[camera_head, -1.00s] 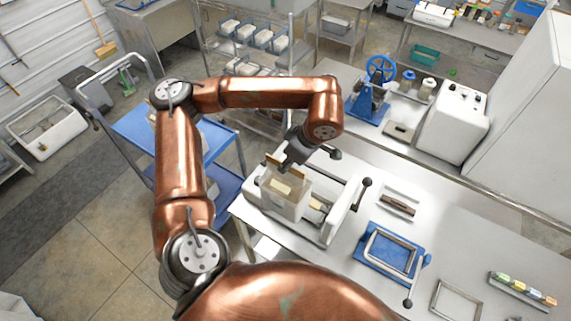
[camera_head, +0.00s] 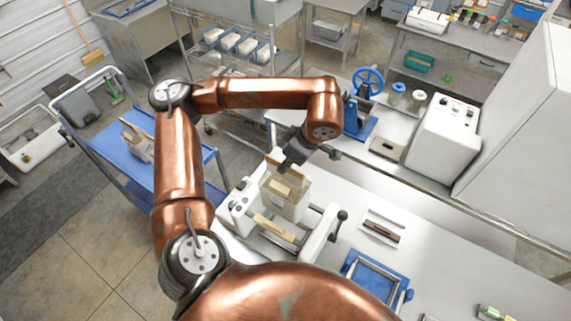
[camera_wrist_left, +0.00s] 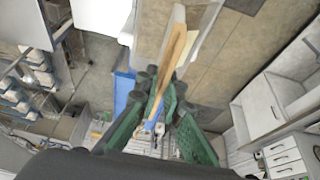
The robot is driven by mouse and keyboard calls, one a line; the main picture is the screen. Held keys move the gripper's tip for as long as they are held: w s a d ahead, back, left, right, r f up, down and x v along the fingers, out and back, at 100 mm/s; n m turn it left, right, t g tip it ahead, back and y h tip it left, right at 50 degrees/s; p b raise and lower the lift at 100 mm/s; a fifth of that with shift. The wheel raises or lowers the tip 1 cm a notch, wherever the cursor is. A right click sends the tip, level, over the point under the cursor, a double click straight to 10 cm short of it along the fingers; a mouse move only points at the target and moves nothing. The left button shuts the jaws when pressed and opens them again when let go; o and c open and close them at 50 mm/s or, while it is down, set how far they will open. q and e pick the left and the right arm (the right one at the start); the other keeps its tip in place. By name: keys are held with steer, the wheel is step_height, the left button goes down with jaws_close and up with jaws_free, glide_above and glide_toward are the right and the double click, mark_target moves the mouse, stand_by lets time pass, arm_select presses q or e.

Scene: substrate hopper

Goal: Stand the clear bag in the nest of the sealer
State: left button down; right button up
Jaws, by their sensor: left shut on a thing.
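The clear bag (camera_head: 289,199) is a box-shaped, see-through bag with a tan top edge and a pale tan label. My left gripper (camera_head: 291,161) is shut on its top edge and holds it roughly upright. The white sealer (camera_head: 237,208) stands on the bench, with a tan bar and a black-knobbed lever. The bag shows at the far side of the bar; I cannot tell whether its base touches anything. The nest is not clearly visible. In the left wrist view, the green fingers (camera_wrist_left: 160,88) close on the bag's tan edge (camera_wrist_left: 175,43). My right gripper is not in view.
A blue frame (camera_head: 374,274) and a small tray with a dark bar (camera_head: 382,229) lie right of the sealer. A blue-wheeled press (camera_head: 364,103) and white machine (camera_head: 443,135) stand behind. A blue cart (camera_head: 112,150) is at left.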

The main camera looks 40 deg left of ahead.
mark_target(286, 190)
arm_select(q)
steer(key=shift+w+f, duration=0.15)
steer(key=shift+f, duration=0.05)
steer(key=shift+w+f+b, duration=0.1)
steer(key=shift+f+b, duration=0.2)
steer(key=shift+f, duration=0.1)
steer(key=shift+s+f+b, duration=0.2)
steer(key=shift+f+b, duration=0.1)
steer(key=shift+f, duration=0.4)
steer(key=shift+f+b, duration=1.65)
steer(key=shift+f, duration=6.9)
step_height(286, 190, down, 4)
steer(key=b, duration=0.4)
steer(key=shift+d+b, duration=0.1)
steer(key=shift+b, duration=0.2)
